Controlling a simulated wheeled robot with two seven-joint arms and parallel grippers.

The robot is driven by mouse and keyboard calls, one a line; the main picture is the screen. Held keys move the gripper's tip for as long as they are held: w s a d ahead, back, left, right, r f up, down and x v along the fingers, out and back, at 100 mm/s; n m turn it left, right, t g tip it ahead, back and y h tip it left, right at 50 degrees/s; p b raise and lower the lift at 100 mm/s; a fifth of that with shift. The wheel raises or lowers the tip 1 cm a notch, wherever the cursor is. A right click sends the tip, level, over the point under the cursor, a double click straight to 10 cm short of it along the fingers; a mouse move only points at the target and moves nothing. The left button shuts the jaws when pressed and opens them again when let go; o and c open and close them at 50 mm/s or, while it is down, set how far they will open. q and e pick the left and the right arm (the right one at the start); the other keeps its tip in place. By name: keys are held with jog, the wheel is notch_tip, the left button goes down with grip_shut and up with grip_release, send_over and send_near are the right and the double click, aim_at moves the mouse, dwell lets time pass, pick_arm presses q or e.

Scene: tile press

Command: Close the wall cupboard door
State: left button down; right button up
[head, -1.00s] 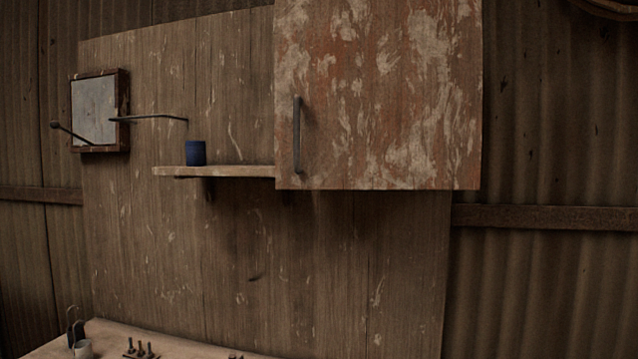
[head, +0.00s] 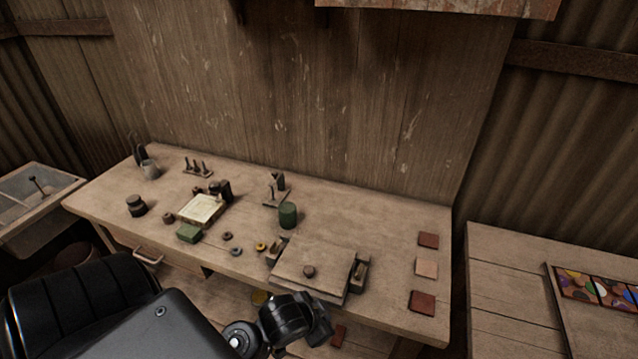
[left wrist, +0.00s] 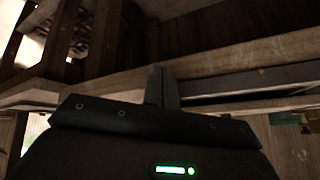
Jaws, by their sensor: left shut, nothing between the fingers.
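Only the bottom strip of the wall cupboard (head: 440,8) shows, at the top edge of the head view. Its handle and most of its door are out of the frame, so how far the door stands open cannot be told now. My left gripper (head: 316,330) is low at the front of the workbench (head: 390,235), well below the cupboard. In the left wrist view its fingers (left wrist: 163,87) are together and empty, close to a wooden edge (left wrist: 240,57). My right gripper is not in view.
The bench bears a tile press (head: 312,265), a green cylinder (head: 288,215), a pale tile on a stand (head: 201,208) and several small tools. Reddish tiles (head: 428,240) lie at its right. A side table (head: 500,280) stands right, a sink (head: 30,205) left. The wall panel below the cupboard is bare.

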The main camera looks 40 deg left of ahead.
pick_arm(q)
jog(key=w+r+m+t+h, duration=0.1)
jog(key=w+r+m+t, duration=0.15)
jog(key=w+r, duration=0.4)
jog(key=w+r+m+t+h, duration=0.1)
jog(key=w+r+t, duration=0.2)
jog(key=r, duration=0.7)
jog(key=w+r+m+t+h, duration=0.1)
jog(key=w+r+m+t, duration=0.1)
jog(key=w+r, duration=0.45)
notch_tip(320, 180, up, 20)
jog(key=d+m+t+h, duration=0.2)
jog(key=m+h, duration=0.3)
jog(key=m, duration=0.3)
jog(key=s+a+r+m+h, duration=0.1)
jog(key=s+a+r+m, duration=0.15)
jog(key=r, duration=0.35)
jog(key=s+a+r+m, duration=0.2)
jog(key=r+m, duration=0.1)
jog(key=r, duration=0.3)
jog(key=s+a+r+n+y, duration=0.2)
jog(key=s+a+r+y, duration=0.3)
jog(key=s+a+r, duration=0.45)
jog(key=w+a+f+p, duration=0.1)
jog(key=w+p, duration=0.2)
jog(key=w, duration=0.9)
jog(key=shift+w+f+t+p, duration=0.25)
jog(key=shift+f+t+p, duration=0.1)
jog(key=shift+f+p, duration=0.05)
